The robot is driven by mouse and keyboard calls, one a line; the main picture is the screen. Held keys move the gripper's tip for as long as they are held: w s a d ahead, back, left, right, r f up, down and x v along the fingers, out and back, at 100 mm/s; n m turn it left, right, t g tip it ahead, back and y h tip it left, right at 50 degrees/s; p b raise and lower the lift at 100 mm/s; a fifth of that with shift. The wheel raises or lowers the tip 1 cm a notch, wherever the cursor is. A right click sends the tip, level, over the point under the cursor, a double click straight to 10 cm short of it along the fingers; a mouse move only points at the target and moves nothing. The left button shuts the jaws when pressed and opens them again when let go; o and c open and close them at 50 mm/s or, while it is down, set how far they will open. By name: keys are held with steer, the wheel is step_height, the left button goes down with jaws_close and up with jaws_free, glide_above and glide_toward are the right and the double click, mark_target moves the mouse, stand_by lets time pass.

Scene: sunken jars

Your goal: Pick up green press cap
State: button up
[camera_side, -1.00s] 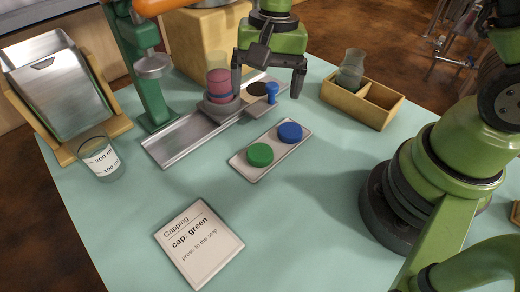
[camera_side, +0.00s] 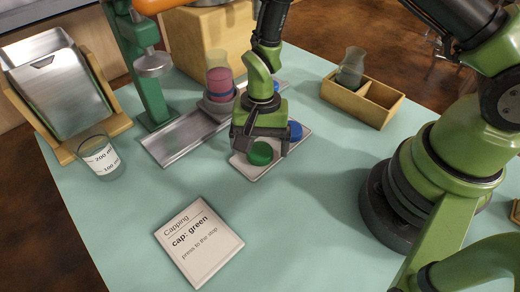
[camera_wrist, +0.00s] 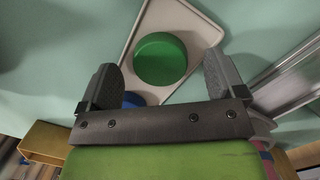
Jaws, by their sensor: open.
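The green press cap (camera_side: 260,153) lies on the small pale tray (camera_side: 243,169), at its near-left end. It also shows in the wrist view as a green disc (camera_wrist: 160,59), in front of and between my two fingers. My gripper (camera_side: 259,150) is open and empty, above the tray with its fingers on either side of the green cap in the side view. I cannot tell how far above the cap the fingertips are. The blue cap (camera_side: 295,131) sits at the tray's far end, partly hidden by my gripper; a bit of it shows in the wrist view (camera_wrist: 133,100).
A metal rail (camera_side: 183,139) with a jar of pink contents (camera_side: 219,84) lies behind the tray. A green press stand (camera_side: 152,85), a beaker (camera_side: 101,158), a wooden box with a flask (camera_side: 360,101) and a card reading "cap: green" (camera_side: 199,243) stand around.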

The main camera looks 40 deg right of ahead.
steer(key=shift+f, duration=0.25)
steer(key=c, duration=1)
steer(key=shift+r, duration=0.2)
